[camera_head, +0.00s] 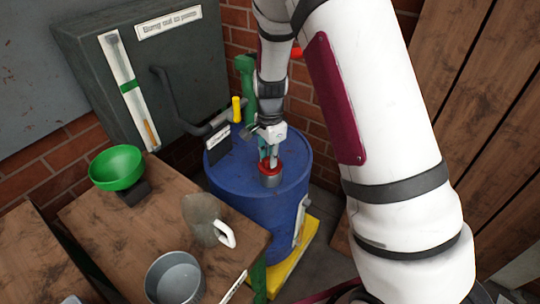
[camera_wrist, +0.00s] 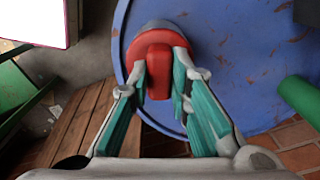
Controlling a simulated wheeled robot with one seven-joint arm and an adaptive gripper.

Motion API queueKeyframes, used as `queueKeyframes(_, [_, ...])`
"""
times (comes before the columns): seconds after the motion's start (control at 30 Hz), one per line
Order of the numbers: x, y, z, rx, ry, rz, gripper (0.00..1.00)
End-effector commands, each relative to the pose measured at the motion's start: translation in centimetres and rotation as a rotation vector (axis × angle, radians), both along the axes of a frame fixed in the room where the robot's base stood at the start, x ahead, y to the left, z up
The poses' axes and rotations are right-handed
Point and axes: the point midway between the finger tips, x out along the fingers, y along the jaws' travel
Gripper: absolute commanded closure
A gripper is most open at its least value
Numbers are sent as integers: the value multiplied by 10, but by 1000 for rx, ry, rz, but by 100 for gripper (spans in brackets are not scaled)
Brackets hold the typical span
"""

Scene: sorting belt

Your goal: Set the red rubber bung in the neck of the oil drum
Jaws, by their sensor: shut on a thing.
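The blue oil drum (camera_head: 232,172) stands upright beyond the wooden bench; its lid (camera_wrist: 240,60) fills the upper right of the wrist view. A short grey neck (camera_head: 271,181) rises from the lid near its front edge, and its rim shows in the wrist view (camera_wrist: 152,26). The red rubber bung (camera_wrist: 150,58) is between my gripper's teal fingers, which are shut on its narrower grip. My gripper (camera_head: 268,156) points down over the neck. The bung (camera_head: 270,168) is at the neck's mouth; how deep it sits is hidden.
A green bowl (camera_head: 117,166), a grey metal pan (camera_head: 174,281) and a translucent jug (camera_head: 203,217) with a white handle are on the bench (camera_head: 110,225). A dark cabinet (camera_head: 190,60) stands behind. A yellow handle (camera_head: 236,108) and a green post (camera_head: 246,80) rise beside the drum.

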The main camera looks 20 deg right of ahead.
Motion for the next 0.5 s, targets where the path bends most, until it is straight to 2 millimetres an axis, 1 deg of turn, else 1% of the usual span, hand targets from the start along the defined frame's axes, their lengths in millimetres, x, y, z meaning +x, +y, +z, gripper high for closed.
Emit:
queueKeyframes(0.27, [0, 0, -2, 0, 0, 0, 100])
queueKeyframes(0.3, [0, 0, -2, 0, 0, 0, 78])
queueKeyframes(0.37, [0, 0, -2, 0, 0, 0, 64])
queueKeyframes(0.4, [0, 0, -2, 0, 0, 0, 59])
queueKeyframes(0.5, [0, 0, -2, 0, 0, 0, 59])
